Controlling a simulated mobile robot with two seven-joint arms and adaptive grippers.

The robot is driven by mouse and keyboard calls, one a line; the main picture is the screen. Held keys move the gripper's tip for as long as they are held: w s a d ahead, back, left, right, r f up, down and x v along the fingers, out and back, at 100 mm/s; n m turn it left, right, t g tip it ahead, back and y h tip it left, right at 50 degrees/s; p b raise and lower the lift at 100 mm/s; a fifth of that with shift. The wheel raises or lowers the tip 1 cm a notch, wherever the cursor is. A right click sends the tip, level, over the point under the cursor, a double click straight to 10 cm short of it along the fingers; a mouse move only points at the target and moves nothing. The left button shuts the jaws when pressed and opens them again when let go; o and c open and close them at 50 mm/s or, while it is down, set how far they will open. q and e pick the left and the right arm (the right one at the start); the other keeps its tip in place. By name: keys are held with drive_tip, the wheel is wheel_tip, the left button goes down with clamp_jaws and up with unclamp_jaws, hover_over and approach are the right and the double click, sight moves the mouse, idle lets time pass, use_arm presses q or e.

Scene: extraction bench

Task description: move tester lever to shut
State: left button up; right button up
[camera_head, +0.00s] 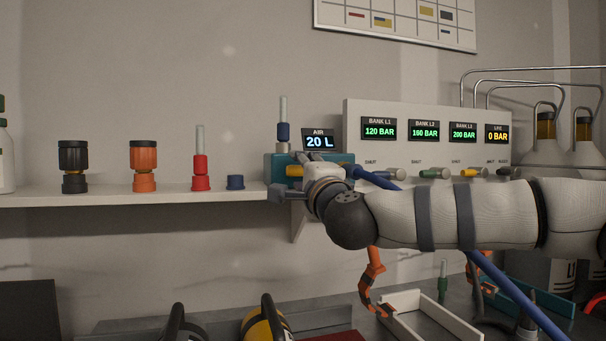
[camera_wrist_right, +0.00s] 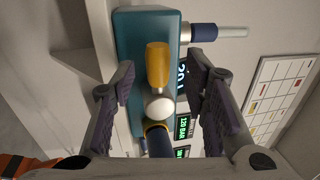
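The tester is a teal box (camera_head: 272,165) at the right end of the wall shelf, with a display reading AIR 20 L. It also fills the upper middle of the right wrist view (camera_wrist_right: 130,40). Its yellow lever (camera_wrist_right: 158,65) with a white round hub lies between the fingers in that view. A bit of the lever (camera_head: 294,171) shows in the head view. My right gripper (camera_head: 290,177) is at the tester's front. Its fingers are apart on both sides of the lever, with visible gaps. My left gripper is not in view.
The white shelf (camera_head: 120,199) holds black, orange, red and blue fittings. A white panel (camera_head: 395,150) with bank displays and small valves stands to the right of the tester. A blue hose (camera_head: 515,295) runs below my arm. A bench with a white tray (camera_head: 440,312) lies below.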

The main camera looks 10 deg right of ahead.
drive_tip(key=s+f, duration=0.2)
drive_tip(key=s, duration=0.9)
drive_tip(key=shift+s+d+f, duration=0.15)
drive_tip(key=shift+s+d, duration=0.05)
drive_tip(key=shift+s, duration=0.2)
